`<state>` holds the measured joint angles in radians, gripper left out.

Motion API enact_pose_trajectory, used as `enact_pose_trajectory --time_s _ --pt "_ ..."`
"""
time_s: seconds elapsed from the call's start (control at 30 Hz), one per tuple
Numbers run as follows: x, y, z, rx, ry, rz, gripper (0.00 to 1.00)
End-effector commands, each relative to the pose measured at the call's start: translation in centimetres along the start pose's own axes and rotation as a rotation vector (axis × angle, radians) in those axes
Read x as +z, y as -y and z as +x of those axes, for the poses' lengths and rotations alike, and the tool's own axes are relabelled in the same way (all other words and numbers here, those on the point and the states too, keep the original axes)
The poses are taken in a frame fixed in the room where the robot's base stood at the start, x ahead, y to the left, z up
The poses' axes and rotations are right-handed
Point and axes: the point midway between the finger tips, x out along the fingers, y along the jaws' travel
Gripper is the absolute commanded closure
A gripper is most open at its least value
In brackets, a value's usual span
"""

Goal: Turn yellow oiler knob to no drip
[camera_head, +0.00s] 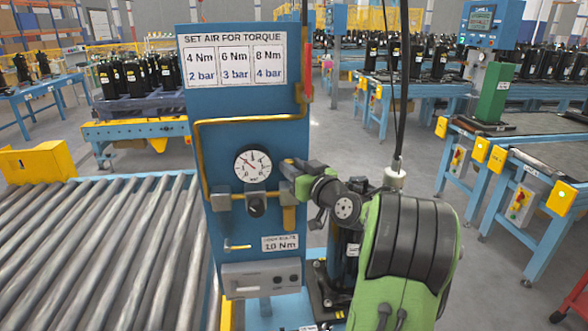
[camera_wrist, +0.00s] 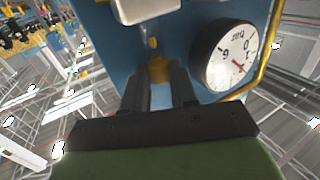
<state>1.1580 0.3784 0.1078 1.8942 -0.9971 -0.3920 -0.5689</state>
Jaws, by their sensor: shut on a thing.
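The yellow oiler knob (camera_wrist: 160,70) shows in the wrist view between the two dark fingers of my gripper (camera_wrist: 159,86). The fingers stand on either side of it and are shut on it. In the head view my gripper (camera_head: 299,178) reaches left to the right side of the blue panel (camera_head: 232,139), beside the grey fittings. There the gripper and wrist largely hide the knob. Its drip setting cannot be read in either view.
A round pressure gauge (camera_head: 252,164) sits left of my gripper, with a dark regulator knob (camera_head: 256,206) below it. A yellow pipe (camera_head: 250,119) runs around them. A roller conveyor (camera_head: 100,245) lies left. A hanging cable (camera_head: 402,90) is close to my arm.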

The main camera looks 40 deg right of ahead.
Motion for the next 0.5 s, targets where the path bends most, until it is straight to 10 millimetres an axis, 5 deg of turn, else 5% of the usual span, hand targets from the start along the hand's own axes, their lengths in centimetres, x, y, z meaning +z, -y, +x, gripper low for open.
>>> enact_pose_trajectory --time_s 0.5 --pt "-0.2 1.4 0.3 0.334 -0.012 0.0 1.0"
